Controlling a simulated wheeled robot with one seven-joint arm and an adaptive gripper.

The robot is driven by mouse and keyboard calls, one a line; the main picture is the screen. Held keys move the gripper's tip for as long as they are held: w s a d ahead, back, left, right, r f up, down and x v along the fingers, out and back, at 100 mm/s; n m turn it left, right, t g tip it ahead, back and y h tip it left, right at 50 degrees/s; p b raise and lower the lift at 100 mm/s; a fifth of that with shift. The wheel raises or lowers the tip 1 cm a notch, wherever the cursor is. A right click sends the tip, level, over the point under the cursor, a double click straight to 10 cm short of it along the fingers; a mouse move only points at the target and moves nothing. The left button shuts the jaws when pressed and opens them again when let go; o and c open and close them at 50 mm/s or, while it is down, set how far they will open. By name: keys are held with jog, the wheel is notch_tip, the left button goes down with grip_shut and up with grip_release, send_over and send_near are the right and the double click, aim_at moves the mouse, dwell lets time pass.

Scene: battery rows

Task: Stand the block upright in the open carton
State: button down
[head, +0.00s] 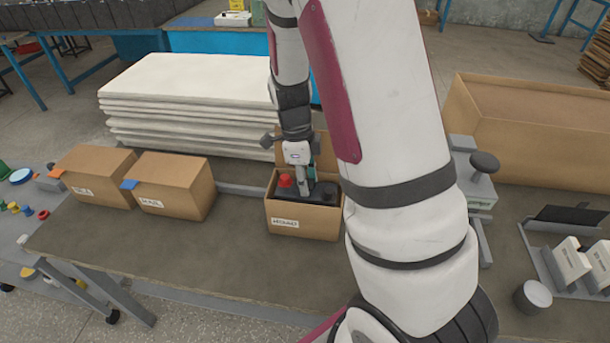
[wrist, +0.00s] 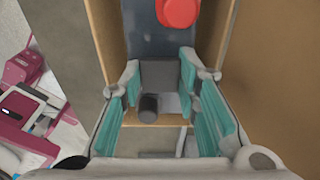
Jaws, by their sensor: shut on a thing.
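The open carton (head: 303,222) stands on the bench with a white label on its front and its back flap raised. The dark block (head: 323,192) is inside the carton, its top near the rim, with a red cap (head: 285,180) at the left and a dark round part at the right. My gripper (head: 304,186) points down into the carton. In the wrist view, its teal-padded fingers (wrist: 160,76) are shut on a grey raised part of the block (wrist: 150,42). The red cap also shows there (wrist: 178,12). The block's lower part and the carton floor are hidden.
Two closed cartons (head: 95,174) (head: 174,186) stand left on the bench (head: 130,238). Stacked white boards (head: 190,95) lie behind. A large brown box (head: 530,135) and a grey device (head: 474,180) are at the right. The bench front left is clear; my arm hides part of it.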

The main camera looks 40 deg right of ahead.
jog(key=shift+f, duration=0.5)
jog(key=c, duration=1.2)
grip_release()
notch_tip(320, 180, up, 13)
jog(key=w+a, duration=0.1)
jog(key=s+a+r+n+t, duration=0.2)
jog(key=s+a+r+n, duration=0.2)
jog(key=n, duration=0.5)
jog(key=s+a+r+n+t, duration=0.1)
jog(key=s+a+r+n, duration=0.3)
jog(key=s+n, duration=0.4)
jog(key=s+a+r+n+t, duration=0.2)
jog(key=s+r+n, duration=0.3)
jog(key=n, duration=0.5)
jog(key=shift+s+a+t+y+p, duration=0.3)
jog(key=shift+s+a+y, duration=0.1)
jog(key=shift+s+a, duration=0.5)
